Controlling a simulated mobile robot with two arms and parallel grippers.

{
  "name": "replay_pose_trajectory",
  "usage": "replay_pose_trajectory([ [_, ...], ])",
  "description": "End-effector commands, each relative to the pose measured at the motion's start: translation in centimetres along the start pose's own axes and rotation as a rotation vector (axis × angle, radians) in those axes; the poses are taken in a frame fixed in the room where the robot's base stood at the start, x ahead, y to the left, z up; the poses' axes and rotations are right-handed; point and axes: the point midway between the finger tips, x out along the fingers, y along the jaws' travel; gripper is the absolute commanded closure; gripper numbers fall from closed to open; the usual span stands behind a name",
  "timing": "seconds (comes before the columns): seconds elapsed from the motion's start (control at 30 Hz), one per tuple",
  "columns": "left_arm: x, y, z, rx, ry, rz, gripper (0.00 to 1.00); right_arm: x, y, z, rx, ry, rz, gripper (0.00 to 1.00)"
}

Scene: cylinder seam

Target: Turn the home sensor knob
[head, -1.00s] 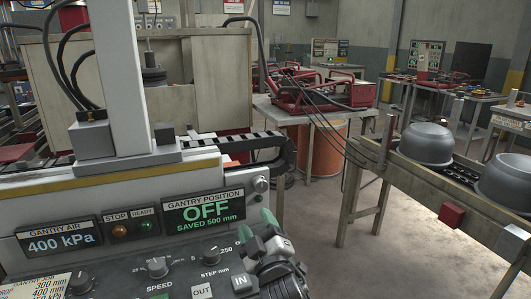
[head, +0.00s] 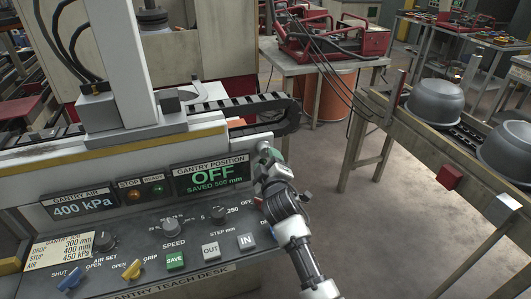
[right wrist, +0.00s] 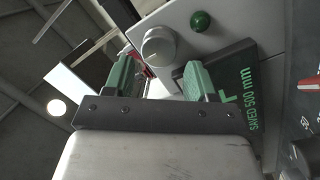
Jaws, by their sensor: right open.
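In the right wrist view a round grey knob (right wrist: 158,45) sits on the light panel beside the dark gantry position display (right wrist: 245,95). I take it for the home sensor knob; no label on it is readable. My right gripper (right wrist: 160,75) is open with green fingers pointing at the knob, which appears between and beyond the fingertips. The jaws look empty, and the exact gap to the knob is unclear. In the head view my right gripper (head: 267,158) is at the right end of the display panel and hides the knob. My left gripper is not in view.
A green lamp (right wrist: 201,21) is beside the knob. The display (head: 210,177) reads OFF, saved 500 mm. Below is the teach desk (head: 150,245) with several knobs and buttons. A cable chain (head: 240,105) runs behind. A conveyor with metal pots (head: 435,100) stands right.

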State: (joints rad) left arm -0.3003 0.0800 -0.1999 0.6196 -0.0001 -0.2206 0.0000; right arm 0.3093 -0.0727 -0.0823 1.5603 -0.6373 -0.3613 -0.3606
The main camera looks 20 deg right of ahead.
Motion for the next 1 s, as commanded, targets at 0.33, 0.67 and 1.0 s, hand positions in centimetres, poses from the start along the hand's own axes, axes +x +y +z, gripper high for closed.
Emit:
replay_pose_trajectory([
  [0.33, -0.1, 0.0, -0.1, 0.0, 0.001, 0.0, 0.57, 3.4, 0.0, 0.0, 0.001, 0.0, 0.0, 0.44],
  [0.67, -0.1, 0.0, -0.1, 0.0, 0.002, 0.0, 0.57, 3.6, 0.0, 0.0, 0.001, 0.001, 0.0, 0.45],
  [1.0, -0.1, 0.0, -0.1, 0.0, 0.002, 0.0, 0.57, 3.5, 0.0, 0.0, 0.005, 0.0, 0.0, 0.78],
])
